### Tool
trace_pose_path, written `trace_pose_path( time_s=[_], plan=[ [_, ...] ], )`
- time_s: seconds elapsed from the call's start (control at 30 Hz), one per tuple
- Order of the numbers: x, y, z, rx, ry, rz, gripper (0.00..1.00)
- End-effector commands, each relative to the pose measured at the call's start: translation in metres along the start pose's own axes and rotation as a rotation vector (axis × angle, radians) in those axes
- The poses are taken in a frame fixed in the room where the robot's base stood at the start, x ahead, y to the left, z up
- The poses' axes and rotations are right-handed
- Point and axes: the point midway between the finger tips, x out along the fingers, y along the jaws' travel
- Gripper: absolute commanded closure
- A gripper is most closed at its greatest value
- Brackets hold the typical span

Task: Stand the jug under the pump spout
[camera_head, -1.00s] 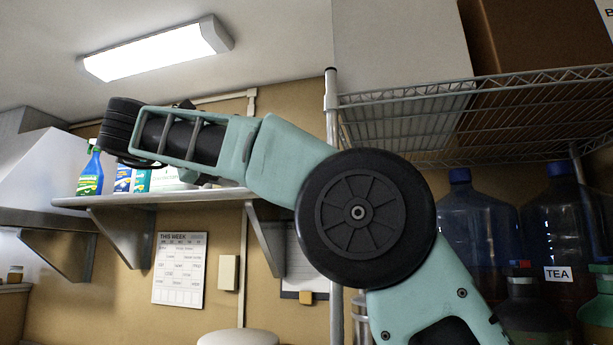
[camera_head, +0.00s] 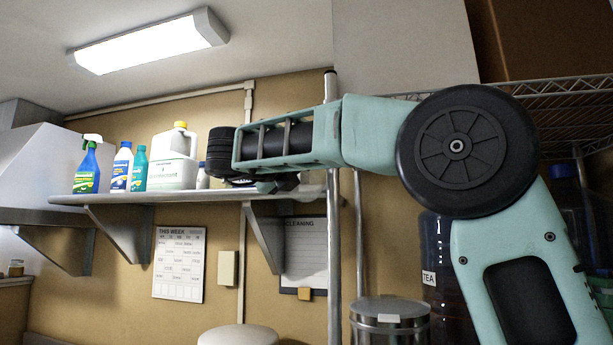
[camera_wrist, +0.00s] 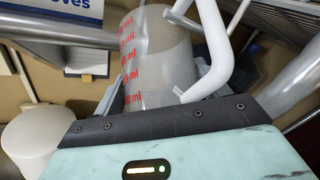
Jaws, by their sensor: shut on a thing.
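The jug (camera_wrist: 160,70) fills the upper middle of the wrist view. It is translucent grey-white with red ml markings and a white handle (camera_wrist: 213,45) on its right side. My gripper (camera_wrist: 155,88) is shut on it, with a grey finger at each side of the jug's body. The jug looks tilted in this view. In the head view my arm crosses in front of the shelf, and the jug is not visible there. I see no pump spout in either view.
A wall shelf (camera_head: 75,199) holds a spray bottle (camera_head: 88,168), a white canister (camera_head: 174,160) and other bottles close to my arm. A wire rack (camera_head: 570,95) stands right, with a dark TEA vessel (camera_head: 436,250) below. A lidded metal container (camera_head: 390,312) and a white stool (camera_head: 238,336) stand low.

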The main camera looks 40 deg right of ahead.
Motion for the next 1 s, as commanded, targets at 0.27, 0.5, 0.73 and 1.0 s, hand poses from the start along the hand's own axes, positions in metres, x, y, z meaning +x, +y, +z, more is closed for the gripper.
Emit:
trace_pose_path(
  time_s=[0.27,0.5,0.73,1.0],
  plan=[
    [0.002,0.000,-0.011,-0.001,0.000,0.001,0.49],
    [0.002,0.001,-0.013,0.000,0.000,0.000,0.49],
    [0.002,0.002,-0.014,-0.001,0.000,0.001,0.04],
    [0.002,0.002,-0.014,-0.001,0.000,0.001,0.04]
  ],
)
